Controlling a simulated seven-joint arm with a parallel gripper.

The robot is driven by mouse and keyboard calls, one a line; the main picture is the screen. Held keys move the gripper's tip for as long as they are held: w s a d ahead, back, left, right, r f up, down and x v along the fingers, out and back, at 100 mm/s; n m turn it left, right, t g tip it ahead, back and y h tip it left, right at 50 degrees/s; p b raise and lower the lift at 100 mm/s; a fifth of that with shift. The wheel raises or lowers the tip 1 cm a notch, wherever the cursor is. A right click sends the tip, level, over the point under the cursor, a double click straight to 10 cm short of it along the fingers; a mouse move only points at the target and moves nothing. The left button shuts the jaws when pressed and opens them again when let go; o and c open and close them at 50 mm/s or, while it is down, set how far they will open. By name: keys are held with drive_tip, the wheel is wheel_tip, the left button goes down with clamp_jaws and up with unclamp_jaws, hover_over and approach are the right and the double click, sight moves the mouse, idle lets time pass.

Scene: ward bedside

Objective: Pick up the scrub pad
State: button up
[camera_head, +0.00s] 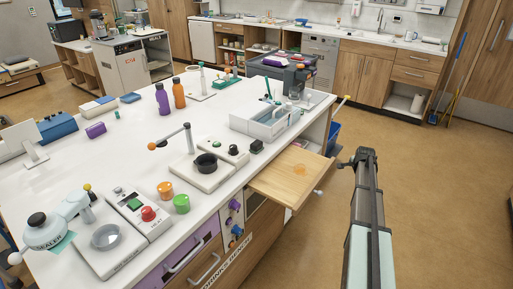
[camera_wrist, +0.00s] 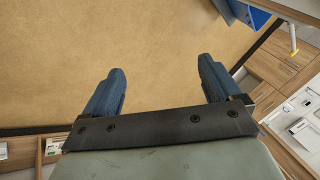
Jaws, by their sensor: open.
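I cannot tell for sure which item is the scrub pad. A small flat blue pad (camera_head: 130,97) lies on the white counter (camera_head: 140,133) at the back left, and a flat teal piece (camera_head: 63,243) lies at the front left under the beaker device. My gripper (camera_head: 352,160) hangs beyond the counter's right side, past the open drawer, away from both. In the wrist view my gripper (camera_wrist: 163,85) has its two blue fingers wide apart with only floor between them.
The floor on the right is clear.

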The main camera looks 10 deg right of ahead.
drive_tip(key=w+d+r+m+h, duration=0.1)
drive_tip(key=w+d+r+m, duration=0.15)
drive_tip(key=r, duration=0.45)
drive_tip(key=w+d+r+m, duration=0.1)
drive_tip(key=w+d+r, duration=0.15)
drive_tip(key=r, duration=0.45)
wheel_tip(320, 180, up, 15)
drive_tip(key=m+g+y, duration=0.4)
drive_tip(key=m+g, duration=0.1)
drive_tip(key=m, duration=0.1)
hover_over(257, 142)
wheel_tip(257, 142, down, 8)
drive_tip(key=shift+w+d+f, duration=0.15)
drive_tip(key=shift+f, duration=0.05)
drive_tip(key=f, duration=0.4)
drive_tip(key=shift+s+a, duration=0.25)
drive_tip(key=shift+f, duration=0.6)
drive_tip(key=c, duration=1.1)
